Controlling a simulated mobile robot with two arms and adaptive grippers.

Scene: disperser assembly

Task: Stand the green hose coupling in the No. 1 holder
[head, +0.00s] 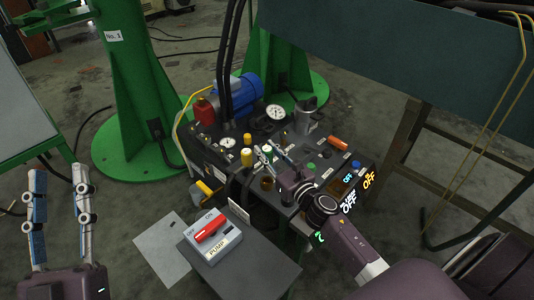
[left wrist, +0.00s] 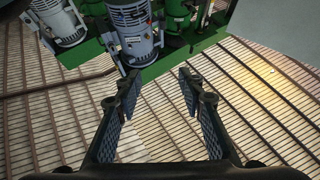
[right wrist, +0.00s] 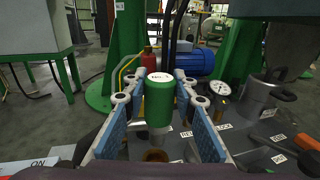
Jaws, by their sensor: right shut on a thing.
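The green hose coupling (right wrist: 159,102) is a short upright green cylinder with a white marked top. It stands between the fingers of my right gripper (right wrist: 160,92), which is shut on it. In the head view my right gripper (head: 274,158) is over the dark bench (head: 225,160), and the coupling (head: 267,149) shows small at its fingertips. A brown round socket (head: 267,183) is on the bench in front, also low in the right wrist view (right wrist: 155,156). I cannot tell which place is the No. 1 holder. My left gripper (head: 59,178) is open and empty at the left.
A green column (head: 133,90) carries a "No. 1" sign. The bench holds yellow parts, a gauge (head: 275,112), a red bottle (head: 205,112), a grey pot (head: 306,120) and an orange-handled piece (head: 338,143). A pump switch box (head: 212,237) stands in front. Floor is free at lower left.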

